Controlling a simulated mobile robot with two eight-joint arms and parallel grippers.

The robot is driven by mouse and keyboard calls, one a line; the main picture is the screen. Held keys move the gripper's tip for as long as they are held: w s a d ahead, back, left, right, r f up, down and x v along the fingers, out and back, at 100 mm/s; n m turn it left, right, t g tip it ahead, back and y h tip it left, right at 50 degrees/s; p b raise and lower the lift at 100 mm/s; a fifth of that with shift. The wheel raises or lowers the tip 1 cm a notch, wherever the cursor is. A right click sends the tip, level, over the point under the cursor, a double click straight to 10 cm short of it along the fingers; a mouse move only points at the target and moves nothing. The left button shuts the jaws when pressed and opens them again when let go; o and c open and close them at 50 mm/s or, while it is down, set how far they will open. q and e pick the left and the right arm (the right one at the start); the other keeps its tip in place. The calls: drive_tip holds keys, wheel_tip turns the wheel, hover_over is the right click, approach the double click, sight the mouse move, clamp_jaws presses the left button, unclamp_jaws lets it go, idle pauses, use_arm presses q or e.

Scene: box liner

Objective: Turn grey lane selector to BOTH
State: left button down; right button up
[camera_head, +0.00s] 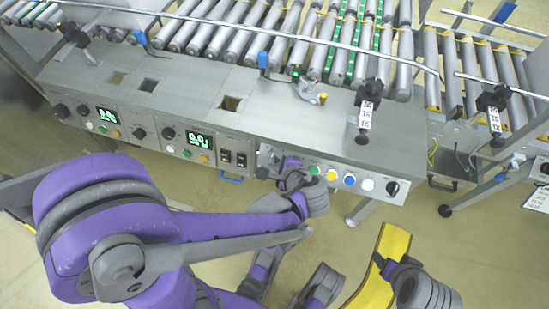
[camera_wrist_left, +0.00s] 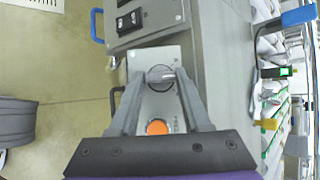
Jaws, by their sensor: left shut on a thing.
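The grey lane selector (camera_wrist_left: 157,79) is a round knob on a light panel plate, between my left fingertips in the left wrist view. A pale mark on it points to the right of that picture. My left gripper (camera_wrist_left: 160,76) is shut on it. In the head view my left gripper (camera_head: 272,163) is at the front panel, left of the green button (camera_head: 314,169), and the arm hides the selector. I cannot read the BOTH label. My right gripper (camera_head: 383,262) seems to be low at the right, over a yellow piece; its fingers are unclear.
An orange button (camera_wrist_left: 157,127) lies close to the selector. Yellow (camera_head: 331,174), blue (camera_head: 349,180) and white (camera_head: 367,184) buttons and a black knob (camera_head: 392,188) run to the right. Two black switches (camera_head: 232,157) are to the left. Roller conveyors (camera_head: 240,35) lie behind.

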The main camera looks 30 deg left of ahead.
use_arm(q)
drive_tip(key=shift+c, duration=1.8)
unclamp_jaws()
